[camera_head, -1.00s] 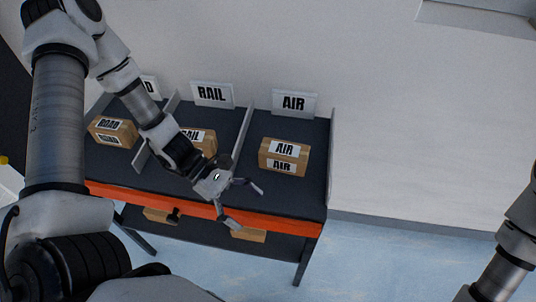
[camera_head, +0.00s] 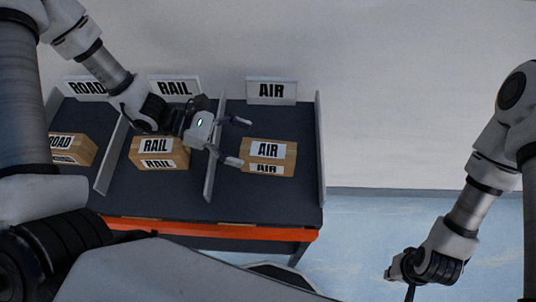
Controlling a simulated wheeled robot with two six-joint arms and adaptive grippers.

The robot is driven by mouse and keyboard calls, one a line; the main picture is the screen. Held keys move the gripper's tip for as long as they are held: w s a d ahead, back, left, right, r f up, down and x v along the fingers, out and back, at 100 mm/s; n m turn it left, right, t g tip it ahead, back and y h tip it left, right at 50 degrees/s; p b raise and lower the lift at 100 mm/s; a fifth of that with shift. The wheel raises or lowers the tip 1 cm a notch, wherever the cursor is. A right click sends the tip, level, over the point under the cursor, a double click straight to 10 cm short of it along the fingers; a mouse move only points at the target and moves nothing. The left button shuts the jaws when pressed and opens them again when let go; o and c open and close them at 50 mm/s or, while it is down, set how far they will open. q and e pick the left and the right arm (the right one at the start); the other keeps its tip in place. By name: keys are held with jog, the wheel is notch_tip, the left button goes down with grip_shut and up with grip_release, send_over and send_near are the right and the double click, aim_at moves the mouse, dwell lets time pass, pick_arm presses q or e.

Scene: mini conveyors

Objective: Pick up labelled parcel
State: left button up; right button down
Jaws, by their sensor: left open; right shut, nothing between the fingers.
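Three brown parcels with white labels sit on the dark sloped conveyor table (camera_head: 260,206). The ROAD parcel (camera_head: 83,149) is at the left, partly cut off by my arm. The RAIL parcel (camera_head: 160,164) is in the middle lane and the AIR parcel (camera_head: 286,169) in the right lane. My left gripper (camera_head: 240,141) is open and empty, reaching over the divider between the RAIL and AIR lanes. Its fingers point right, close to the left end of the AIR parcel; contact cannot be told. My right gripper (camera_head: 409,292) is shut and empty at the lower right, away from the table.
ROAD (camera_head: 85,87), RAIL (camera_head: 174,86) and AIR (camera_head: 271,90) signs stand at the lanes' back. Thin dividers (camera_head: 214,170) separate the lanes. An orange rail (camera_head: 215,230) runs along the front edge. Clear blue floor (camera_head: 385,228) lies right of the table.

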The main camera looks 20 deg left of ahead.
aim_at(261, 149)
pick_arm(q)
jog(key=shift+w+d+f, duration=0.2)
jog(key=shift+d+f, duration=0.2)
jog(key=shift+d, duration=0.15)
jog(key=shift+w+d+f, duration=0.2)
jog(key=shift+d+f, duration=0.2)
jog(key=shift+d, duration=0.55)
jog(key=c, duration=1.5)
